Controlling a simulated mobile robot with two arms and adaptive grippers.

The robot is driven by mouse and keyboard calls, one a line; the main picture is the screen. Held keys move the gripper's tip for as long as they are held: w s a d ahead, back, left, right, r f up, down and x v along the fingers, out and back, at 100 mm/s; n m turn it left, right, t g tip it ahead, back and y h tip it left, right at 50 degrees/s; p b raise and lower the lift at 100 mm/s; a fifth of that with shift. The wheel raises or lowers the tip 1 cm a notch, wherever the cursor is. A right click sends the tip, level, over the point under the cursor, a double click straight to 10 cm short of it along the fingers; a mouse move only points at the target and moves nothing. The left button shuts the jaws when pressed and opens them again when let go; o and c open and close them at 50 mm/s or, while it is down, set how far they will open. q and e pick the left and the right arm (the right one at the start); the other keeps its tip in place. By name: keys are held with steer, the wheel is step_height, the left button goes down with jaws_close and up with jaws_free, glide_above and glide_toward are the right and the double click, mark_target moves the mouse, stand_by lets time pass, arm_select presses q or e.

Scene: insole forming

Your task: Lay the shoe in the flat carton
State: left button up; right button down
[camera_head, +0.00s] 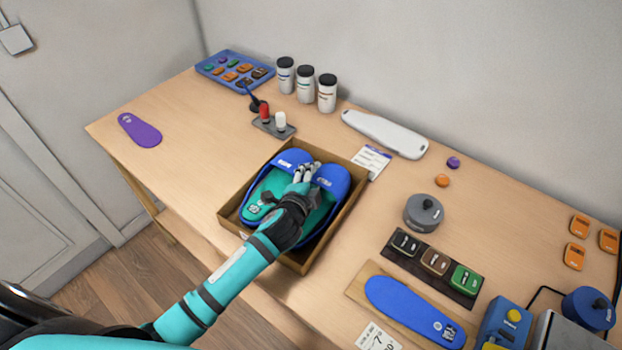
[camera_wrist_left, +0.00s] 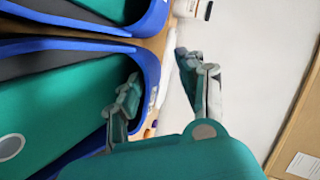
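The flat brown carton (camera_head: 297,264) lies open on the table. Two blue shoes with green insoles lie side by side in it, the left shoe (camera_head: 268,190) and the right shoe (camera_head: 336,180). My left gripper (camera_head: 307,174) is over the carton, at the toe end between the two shoes, and its arm hides part of the right shoe. In the left wrist view my left gripper (camera_wrist_left: 165,85) has its fingers spread, with one finger overlapping the near shoe (camera_wrist_left: 60,100). I cannot tell whether it touches. My right gripper is not in view.
A purple insole (camera_head: 140,130) lies left; the table between is clear.

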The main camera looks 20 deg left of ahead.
arm_select(q)
steer(key=shift+r, duration=0.4)
steer(key=shift+r+p, duration=0.55)
steer(key=shift+r, duration=0.05)
steer(key=b+v, duration=0.2)
steer(key=v, duration=0.9)
steer(key=shift+s+f, duration=0.25)
steer(key=shift+s, duration=0.3)
